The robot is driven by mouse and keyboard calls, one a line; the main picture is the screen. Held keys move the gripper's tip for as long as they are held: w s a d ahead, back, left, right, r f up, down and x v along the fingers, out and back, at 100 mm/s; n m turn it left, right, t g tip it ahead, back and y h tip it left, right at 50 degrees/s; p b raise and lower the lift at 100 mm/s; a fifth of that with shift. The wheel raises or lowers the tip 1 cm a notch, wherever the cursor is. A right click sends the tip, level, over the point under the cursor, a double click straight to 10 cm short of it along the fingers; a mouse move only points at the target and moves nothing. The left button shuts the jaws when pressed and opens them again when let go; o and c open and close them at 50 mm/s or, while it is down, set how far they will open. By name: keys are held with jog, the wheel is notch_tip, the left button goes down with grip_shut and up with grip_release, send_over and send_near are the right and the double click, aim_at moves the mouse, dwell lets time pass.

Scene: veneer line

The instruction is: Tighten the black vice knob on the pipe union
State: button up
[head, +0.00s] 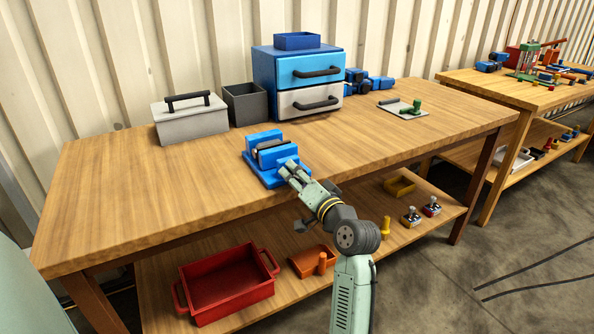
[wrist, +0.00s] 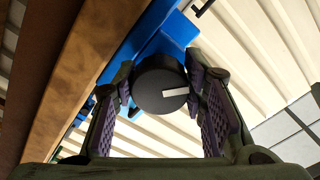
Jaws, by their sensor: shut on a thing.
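The black vice knob (wrist: 161,86) is a round black disc with a white index mark, seen face-on in the wrist view. My gripper (wrist: 160,92) has one finger on each side of it and is shut on it. In the head view my gripper (head: 290,170) is at the front of the blue vice (head: 262,143) and hides the knob. The vice stands near the front edge of the bench, and a grey piece, seemingly the pipe union (head: 272,148), sits between its jaws. Part of the blue vice also shows behind the knob in the wrist view (wrist: 150,45).
On the wooden bench (head: 130,200) stand a grey toolbox (head: 190,122), a dark open bin (head: 245,104), a blue drawer unit (head: 268,75) and a grey plate with a green part (head: 403,109). A red crate (head: 228,287) is on the lower shelf. The bench's left part is clear.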

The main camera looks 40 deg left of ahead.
jog(key=shift+m+p, duration=0.3)
jog(key=shift+m, duration=0.2)
jog(key=o, duration=1.2)
jog(key=shift+c, duration=0.2)
